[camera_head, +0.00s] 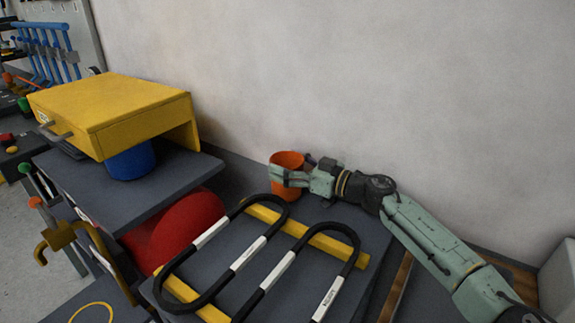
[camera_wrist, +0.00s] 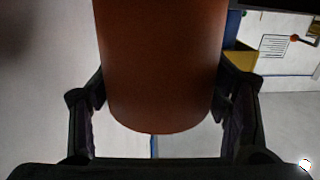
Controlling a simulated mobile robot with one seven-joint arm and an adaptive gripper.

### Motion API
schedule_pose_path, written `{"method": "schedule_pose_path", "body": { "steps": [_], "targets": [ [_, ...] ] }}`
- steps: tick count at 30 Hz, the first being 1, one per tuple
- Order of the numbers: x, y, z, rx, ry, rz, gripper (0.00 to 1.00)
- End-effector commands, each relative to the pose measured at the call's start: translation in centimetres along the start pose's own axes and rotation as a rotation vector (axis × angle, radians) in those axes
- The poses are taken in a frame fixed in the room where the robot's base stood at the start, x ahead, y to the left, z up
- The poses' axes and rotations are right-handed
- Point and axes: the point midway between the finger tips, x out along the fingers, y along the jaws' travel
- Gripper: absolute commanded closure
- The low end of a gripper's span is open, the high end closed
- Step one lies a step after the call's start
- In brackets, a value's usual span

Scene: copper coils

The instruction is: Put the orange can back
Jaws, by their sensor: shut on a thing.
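The orange can (camera_head: 287,160) is at the back of the grey bench top, close to the wall, in the head view. My gripper (camera_head: 287,177) is shut on it, with fingers on either side. In the wrist view the can (camera_wrist: 160,70) fills the upper middle between the two dark fingers of my gripper (camera_wrist: 160,125). The can looks roughly upright in the head view. I cannot tell whether its base touches the surface, as my gripper and the black tubes hide part of it.
Black bent tubes with white labels (camera_head: 248,254) lie on yellow bars (camera_head: 325,248) in front of the can. A yellow drawer box (camera_head: 120,105) and a blue cylinder (camera_head: 131,161) stand on a shelf at left, above a red cylinder (camera_head: 185,230). The wall (camera_head: 380,80) is close behind.

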Motion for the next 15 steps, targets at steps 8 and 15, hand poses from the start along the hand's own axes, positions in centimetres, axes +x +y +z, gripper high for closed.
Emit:
{"method": "schedule_pose_path", "body": {
  "steps": [8, 15],
  "targets": [
    [0.02, -0.01, 0.55, -0.002, 0.002, 0.000, 0.91],
    [0.02, 0.00, 1.01, 0.000, 0.001, 0.000, 0.26]
  ]
}}
